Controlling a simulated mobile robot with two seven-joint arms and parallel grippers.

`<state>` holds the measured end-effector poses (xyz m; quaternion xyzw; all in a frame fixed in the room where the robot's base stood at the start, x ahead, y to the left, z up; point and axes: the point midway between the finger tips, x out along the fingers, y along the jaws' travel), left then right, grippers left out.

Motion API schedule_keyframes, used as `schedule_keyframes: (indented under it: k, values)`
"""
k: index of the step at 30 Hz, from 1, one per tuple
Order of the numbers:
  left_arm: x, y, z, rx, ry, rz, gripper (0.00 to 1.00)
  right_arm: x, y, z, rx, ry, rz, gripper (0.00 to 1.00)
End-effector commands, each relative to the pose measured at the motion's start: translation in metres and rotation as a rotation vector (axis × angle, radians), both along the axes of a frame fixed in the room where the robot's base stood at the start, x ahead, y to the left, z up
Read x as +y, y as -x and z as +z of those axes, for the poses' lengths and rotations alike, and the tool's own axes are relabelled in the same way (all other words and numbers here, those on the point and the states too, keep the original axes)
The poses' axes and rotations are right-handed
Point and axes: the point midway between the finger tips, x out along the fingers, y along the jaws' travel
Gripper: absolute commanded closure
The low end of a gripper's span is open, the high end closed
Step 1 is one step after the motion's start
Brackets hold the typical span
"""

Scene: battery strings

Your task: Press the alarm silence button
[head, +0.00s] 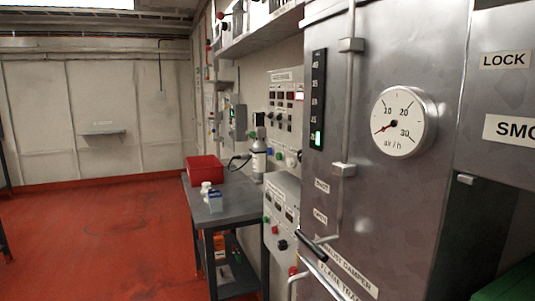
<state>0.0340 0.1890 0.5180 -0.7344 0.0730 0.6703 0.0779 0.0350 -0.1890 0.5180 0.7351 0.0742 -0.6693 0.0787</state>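No button in view can be read as the alarm silence button; the small labels are too blurred. An upper control panel (285,104) on the right-hand wall carries dark displays, knobs and small coloured buttons. A lower grey control panel (281,212) beneath it has green, blue, black and red knobs or buttons, including a red one (293,270) near its bottom. A green-grey wall box (238,121) with a small screen hangs farther back. Neither of my grippers is in view.
A large metal cabinet (345,120) with a round gauge (404,122) fills the near right. A dark lever (312,248) sticks out low on it. A grey table (235,192) holds a red bin (204,169), bottles and a small box. The red floor (100,235) is open at left.

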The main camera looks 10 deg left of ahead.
Motion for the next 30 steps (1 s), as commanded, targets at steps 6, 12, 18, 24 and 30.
schedule_keyframes:
  k: [6,12,18,24,30]
  values:
    - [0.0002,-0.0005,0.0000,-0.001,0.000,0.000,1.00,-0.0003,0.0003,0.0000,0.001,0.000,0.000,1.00]
    - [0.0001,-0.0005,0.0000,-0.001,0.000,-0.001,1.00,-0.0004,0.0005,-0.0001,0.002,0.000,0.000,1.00]
    - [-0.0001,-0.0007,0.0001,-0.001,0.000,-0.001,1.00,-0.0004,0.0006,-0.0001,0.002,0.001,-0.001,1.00]
    - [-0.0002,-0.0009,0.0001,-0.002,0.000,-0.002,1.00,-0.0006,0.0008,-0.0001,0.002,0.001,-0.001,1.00]
    - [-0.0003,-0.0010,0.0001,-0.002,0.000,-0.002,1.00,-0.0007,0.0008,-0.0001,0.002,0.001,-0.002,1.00]
